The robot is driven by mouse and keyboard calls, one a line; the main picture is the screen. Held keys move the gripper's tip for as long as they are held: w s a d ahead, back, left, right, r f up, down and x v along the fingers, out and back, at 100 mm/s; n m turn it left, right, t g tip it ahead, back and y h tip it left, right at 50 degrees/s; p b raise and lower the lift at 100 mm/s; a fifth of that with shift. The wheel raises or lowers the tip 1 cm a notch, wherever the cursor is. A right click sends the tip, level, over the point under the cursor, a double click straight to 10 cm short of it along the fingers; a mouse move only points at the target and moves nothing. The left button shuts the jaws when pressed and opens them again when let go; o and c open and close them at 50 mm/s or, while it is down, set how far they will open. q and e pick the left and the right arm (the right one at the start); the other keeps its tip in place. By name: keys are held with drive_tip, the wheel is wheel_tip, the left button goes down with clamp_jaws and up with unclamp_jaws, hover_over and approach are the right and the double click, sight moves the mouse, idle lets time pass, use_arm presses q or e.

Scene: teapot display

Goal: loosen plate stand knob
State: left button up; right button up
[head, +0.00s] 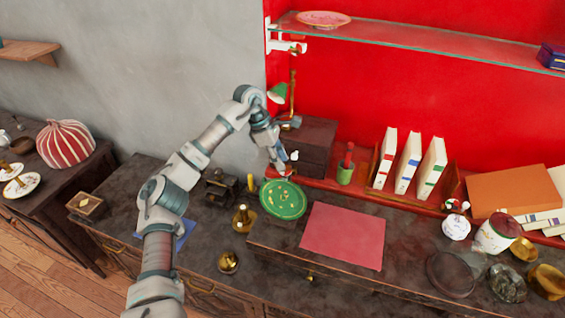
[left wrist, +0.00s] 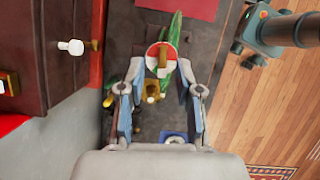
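A green plate with gold marks (head: 283,200) stands tilted on the dark table, left of the pink mat. In the left wrist view the plate (left wrist: 175,32) shows nearly edge-on. Behind it is a round red-and-white knob (left wrist: 152,55) with a brass-coloured bar across its middle. My left gripper (head: 280,168) is just behind the plate's upper edge. In the left wrist view its fingers (left wrist: 160,88) are spread, one on each side below the knob, with a gap between them. I cannot tell whether they touch it. The knob is hidden in the head view.
A dark wooden box (head: 308,140) with a white pull (left wrist: 70,46) stands close behind the gripper. A green cup (head: 345,173) and a book rack (head: 452,180) are to the right. Brass items (head: 244,219) stand left of the plate. The pink mat (head: 343,236) is bare.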

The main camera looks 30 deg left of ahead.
use_arm(q)
drive_tip(key=shift+w+d+f, duration=0.15)
drive_tip(key=shift+d+f, duration=0.05)
drive_tip(key=shift+f, duration=0.3)
drive_tip(key=shift+d+r, duration=0.1)
drive_tip(key=shift+d, duration=0.1)
clamp_jaws()
drive_tip(key=shift+a, duration=0.1)
